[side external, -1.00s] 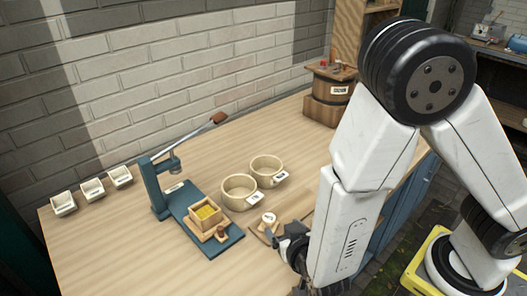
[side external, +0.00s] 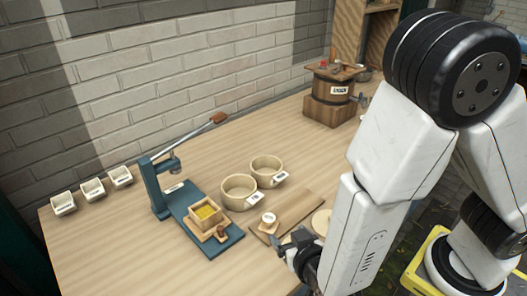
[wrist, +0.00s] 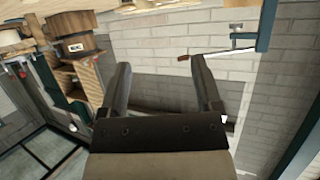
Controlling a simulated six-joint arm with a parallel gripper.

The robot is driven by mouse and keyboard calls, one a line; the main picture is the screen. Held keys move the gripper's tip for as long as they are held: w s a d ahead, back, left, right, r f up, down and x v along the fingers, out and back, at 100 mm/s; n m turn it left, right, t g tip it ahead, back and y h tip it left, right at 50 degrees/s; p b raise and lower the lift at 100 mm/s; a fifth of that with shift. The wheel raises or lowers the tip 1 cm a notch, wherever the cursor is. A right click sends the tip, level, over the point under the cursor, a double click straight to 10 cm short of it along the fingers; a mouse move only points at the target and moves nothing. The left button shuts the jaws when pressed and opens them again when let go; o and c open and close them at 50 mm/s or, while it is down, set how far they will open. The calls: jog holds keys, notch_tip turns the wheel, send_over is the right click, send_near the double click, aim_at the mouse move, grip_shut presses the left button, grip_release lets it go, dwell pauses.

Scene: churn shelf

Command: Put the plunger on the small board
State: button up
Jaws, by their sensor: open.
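A small board (side external: 298,208) lies flat on the worktop right of the bowls. A small pale round piece with a label (side external: 268,220) stands on its left end. A small wooden piece with a dark brown knob (side external: 220,233) sits at the front of the blue press base; I cannot tell which piece is the plunger. My gripper (side external: 279,243) is near the board's front left corner, apart from these pieces. In the wrist view, my gripper (wrist: 162,75) is open with nothing between its fingers. My arm hides part of the worktop on the right.
The blue press (side external: 157,190) carries a square wooden box with yellow contents (side external: 206,213). Two bowls (side external: 239,191) stand behind the board. A round wooden disc (side external: 320,222) lies right of it. A labelled churn (side external: 331,92) stands at the back. The worktop's front left is clear.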

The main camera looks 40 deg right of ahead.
jog(key=shift+w, duration=0.1)
jog(key=w+d+r+n+g+y, duration=0.3)
jog(key=w+d+g+y, duration=0.1)
jog(key=d+g+y, duration=0.25)
jog(key=s+d+r+n+g+h, duration=0.1)
jog(key=s+d+r+g, duration=0.1)
jog(key=d, duration=0.6)
jog(key=shift+s+n+g, duration=0.3)
jog(key=shift+s+g, duration=0.35)
jog(key=shift+s, duration=0.6)
